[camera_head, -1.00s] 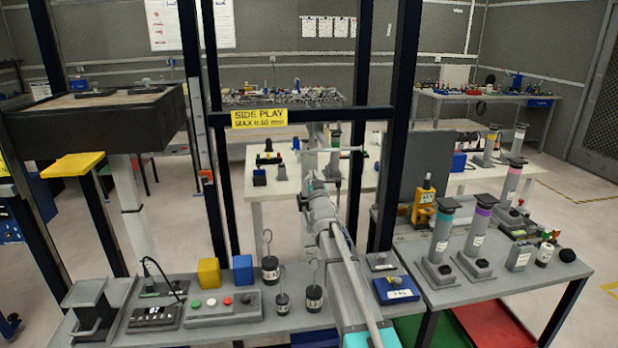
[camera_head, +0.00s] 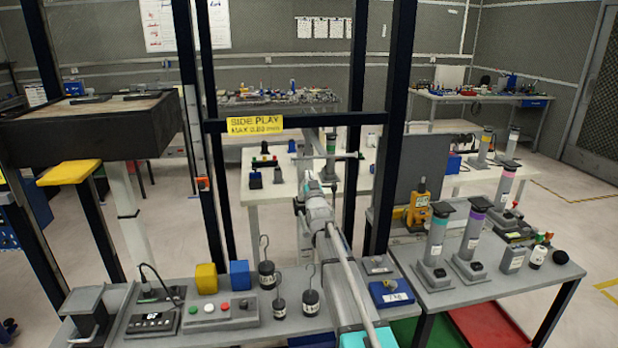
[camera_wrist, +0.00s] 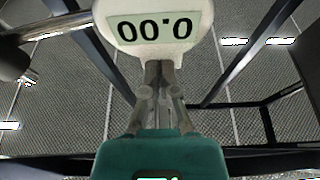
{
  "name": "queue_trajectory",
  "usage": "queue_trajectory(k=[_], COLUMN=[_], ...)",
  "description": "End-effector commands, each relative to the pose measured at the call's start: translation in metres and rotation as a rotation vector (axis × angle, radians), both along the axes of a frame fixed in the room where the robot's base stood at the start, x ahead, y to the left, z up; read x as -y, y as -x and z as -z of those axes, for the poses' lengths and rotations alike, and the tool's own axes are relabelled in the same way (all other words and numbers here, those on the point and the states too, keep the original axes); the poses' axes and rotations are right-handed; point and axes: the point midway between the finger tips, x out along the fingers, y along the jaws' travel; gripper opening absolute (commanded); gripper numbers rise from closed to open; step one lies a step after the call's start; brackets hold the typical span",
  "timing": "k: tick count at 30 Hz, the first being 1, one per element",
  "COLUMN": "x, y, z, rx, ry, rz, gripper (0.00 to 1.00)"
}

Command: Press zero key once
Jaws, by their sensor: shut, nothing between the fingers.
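In the wrist view a pale rounded gauge (camera_wrist: 155,28) hangs close in front of my gripper. Its display shows 0.00, upside down in the picture. My gripper (camera_wrist: 158,66) is shut and empty, its fingertips right at the gauge's lower edge in the picture. I cannot tell whether they touch it. No key marked zero can be made out on the gauge. In the head view my arm reaches forward between the dark posts, and my fingertips are too small there to make out.
In the head view a dark frame bears a yellow SIDE PLAY sign (camera_head: 255,124). The near bench holds a button box (camera_head: 221,311), a small display unit (camera_head: 153,320), a yellow cube (camera_head: 206,278), a blue cube (camera_head: 240,274) and hooked weights (camera_head: 279,307). Grey cylinder stands (camera_head: 437,240) are at the right.

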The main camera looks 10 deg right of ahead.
Motion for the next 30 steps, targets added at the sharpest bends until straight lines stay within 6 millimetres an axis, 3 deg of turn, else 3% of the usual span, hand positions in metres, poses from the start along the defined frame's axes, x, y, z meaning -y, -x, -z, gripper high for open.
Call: queue_trajectory(k=[10,24,30], x=[0.000,0.000,0.000], y=[0.002,0.071,0.090], z=[-0.026,0.004,0.010], rx=[0.005,0.006,0.006], ry=[0.000,0.000,0.000], rz=[0.000,0.000,0.000], gripper=[0.00,0.00,0.00])
